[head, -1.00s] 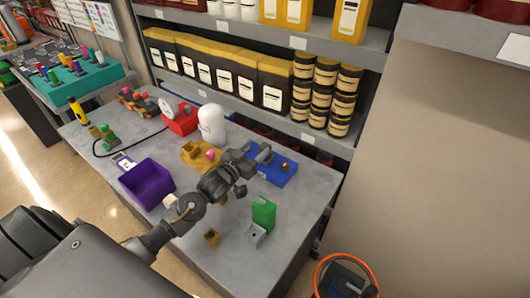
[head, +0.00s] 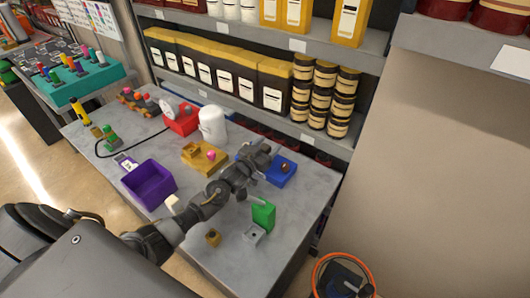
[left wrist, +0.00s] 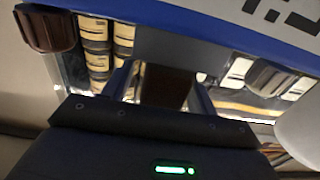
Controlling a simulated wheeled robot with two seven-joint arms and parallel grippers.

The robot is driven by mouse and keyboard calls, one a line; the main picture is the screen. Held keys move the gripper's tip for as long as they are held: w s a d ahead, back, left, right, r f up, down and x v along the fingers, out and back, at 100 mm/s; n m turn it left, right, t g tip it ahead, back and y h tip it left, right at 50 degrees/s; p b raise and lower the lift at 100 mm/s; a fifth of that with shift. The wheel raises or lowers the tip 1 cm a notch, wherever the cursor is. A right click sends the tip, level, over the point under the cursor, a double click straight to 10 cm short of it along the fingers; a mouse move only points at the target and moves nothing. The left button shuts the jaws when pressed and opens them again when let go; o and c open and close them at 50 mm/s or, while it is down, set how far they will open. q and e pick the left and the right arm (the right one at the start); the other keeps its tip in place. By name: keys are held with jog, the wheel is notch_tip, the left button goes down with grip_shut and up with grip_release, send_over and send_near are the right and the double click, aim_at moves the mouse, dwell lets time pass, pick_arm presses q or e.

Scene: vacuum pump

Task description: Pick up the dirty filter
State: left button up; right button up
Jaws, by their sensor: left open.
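My left gripper (head: 262,157) is open above the grey table, beside the blue box (head: 283,174), and its arm hides part of the box. A small brown round piece (head: 284,167) sits on top of the box. In the left wrist view a dark brown block (left wrist: 167,86) shows between the open fingers of my left gripper (left wrist: 163,76); contact is not clear. I cannot tell for sure which piece is the dirty filter. My right gripper is not in view.
On the table (head: 230,262) stand a purple bin (head: 149,184), a yellow block with a pink knob (head: 205,158), a white domed cylinder (head: 212,123), a red gauge unit (head: 181,120) and a green block (head: 263,214). Shelves with jars (head: 326,95) rise behind.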

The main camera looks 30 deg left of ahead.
pick_arm(q)
jog(key=shift+c, duration=0.2)
jog(key=c, duration=1)
jog(key=shift+r, duration=0.15)
jog(key=shift+c, duration=0.2)
jog(key=shift+r, duration=0.25)
notch_tip(320, 180, up, 2)
jog(key=shift+r, duration=0.1)
jog(key=s+a+r+b, duration=0.4)
jog(key=s+a+r, duration=0.5)
jog(key=s+r, duration=0.1)
jog(key=shift+a, duration=0.4)
